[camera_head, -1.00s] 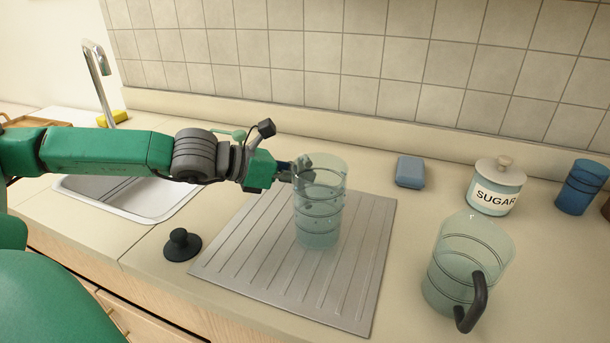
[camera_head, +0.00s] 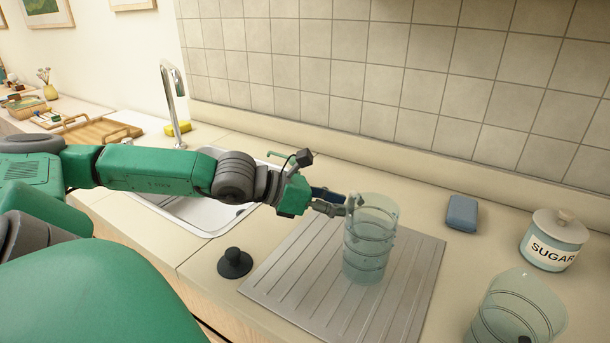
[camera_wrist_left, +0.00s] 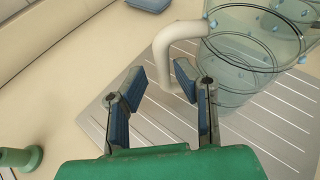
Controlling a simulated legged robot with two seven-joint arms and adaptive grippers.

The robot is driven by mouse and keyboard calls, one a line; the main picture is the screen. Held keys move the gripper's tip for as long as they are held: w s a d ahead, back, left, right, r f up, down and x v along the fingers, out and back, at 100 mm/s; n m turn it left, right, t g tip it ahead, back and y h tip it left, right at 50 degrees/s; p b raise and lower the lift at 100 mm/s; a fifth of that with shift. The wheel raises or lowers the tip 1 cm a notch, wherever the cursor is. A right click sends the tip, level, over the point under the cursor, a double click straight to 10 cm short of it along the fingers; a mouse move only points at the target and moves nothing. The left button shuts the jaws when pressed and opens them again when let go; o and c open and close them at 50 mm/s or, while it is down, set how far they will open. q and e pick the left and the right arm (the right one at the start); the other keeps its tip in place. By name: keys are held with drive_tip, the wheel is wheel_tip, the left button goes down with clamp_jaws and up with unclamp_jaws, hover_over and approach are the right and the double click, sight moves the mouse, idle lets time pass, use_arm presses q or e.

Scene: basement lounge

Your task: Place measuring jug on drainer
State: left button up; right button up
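A clear, ringed measuring jug (camera_head: 369,245) stands upright on the grooved grey drainer (camera_head: 290,280). In the left wrist view the jug (camera_wrist_left: 245,60) has a pale handle (camera_wrist_left: 165,45), and the drainer (camera_wrist_left: 150,130) shows beneath it. My left gripper (camera_head: 345,204) is at the jug's left side, near its rim. In the wrist view the gripper's (camera_wrist_left: 161,84) blue finger pads are apart. The handle's lower end is close to the right finger; I cannot tell whether they touch. My right gripper is out of view.
A second clear jug (camera_head: 520,305) stands at the lower right, cut by the frame edge. A sugar jar (camera_head: 553,242) and blue block (camera_head: 461,213) are behind it. A black knobbed lid (camera_head: 235,263) lies left of the drainer. The sink (camera_head: 200,215) and tap (camera_head: 174,100) are further left.

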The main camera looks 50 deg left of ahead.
use_arm(q)
drive_tip(key=p+v, duration=0.1)
drive_tip(key=v, duration=0.7)
drive_tip(key=shift+a, duration=0.4)
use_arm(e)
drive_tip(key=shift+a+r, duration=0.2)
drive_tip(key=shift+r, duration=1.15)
use_arm(q)
drive_tip(key=shift+s+d+p, duration=0.1)
drive_tip(key=shift+d+p, duration=0.05)
drive_tip(key=shift+p, duration=0.15)
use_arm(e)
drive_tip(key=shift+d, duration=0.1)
